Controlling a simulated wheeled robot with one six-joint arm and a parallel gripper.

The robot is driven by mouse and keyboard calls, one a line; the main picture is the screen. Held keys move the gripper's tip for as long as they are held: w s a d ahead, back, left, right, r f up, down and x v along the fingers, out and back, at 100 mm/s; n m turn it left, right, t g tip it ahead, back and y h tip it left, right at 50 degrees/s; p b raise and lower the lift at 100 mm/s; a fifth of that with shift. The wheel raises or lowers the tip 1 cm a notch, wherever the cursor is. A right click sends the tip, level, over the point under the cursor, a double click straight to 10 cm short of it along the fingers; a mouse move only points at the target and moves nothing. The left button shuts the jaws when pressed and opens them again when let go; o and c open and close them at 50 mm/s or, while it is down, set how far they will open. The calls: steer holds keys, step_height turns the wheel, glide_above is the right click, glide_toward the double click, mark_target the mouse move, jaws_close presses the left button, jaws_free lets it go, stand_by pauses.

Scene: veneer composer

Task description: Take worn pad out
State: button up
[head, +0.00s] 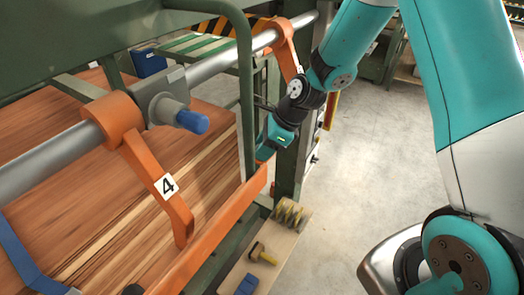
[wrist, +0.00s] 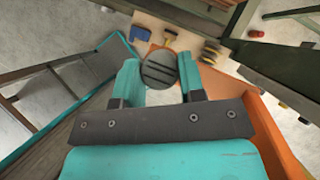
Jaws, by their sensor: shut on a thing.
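The worn pad (wrist: 158,66) is a dark round disc with grooves across its face. In the wrist view it sits between the two teal fingers of my gripper (wrist: 158,80), which is shut on it. In the head view my gripper (head: 266,151) is beside the right end of the wood stack, near the green post and above the orange rail. The pad cannot be made out in the head view. An orange arm (head: 160,185) labelled 4 hangs from the grey shaft, left of my gripper. A second orange arm (head: 284,50) is farther back, partly behind my arm.
The wood stack (head: 95,190) fills the left. Green posts stand close by. The floor at right is partly clear.

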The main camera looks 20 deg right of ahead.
steer(key=shift+r+p, duration=2.45)
steer(key=shift+r, duration=0.05)
steer(key=shift+f, duration=0.15)
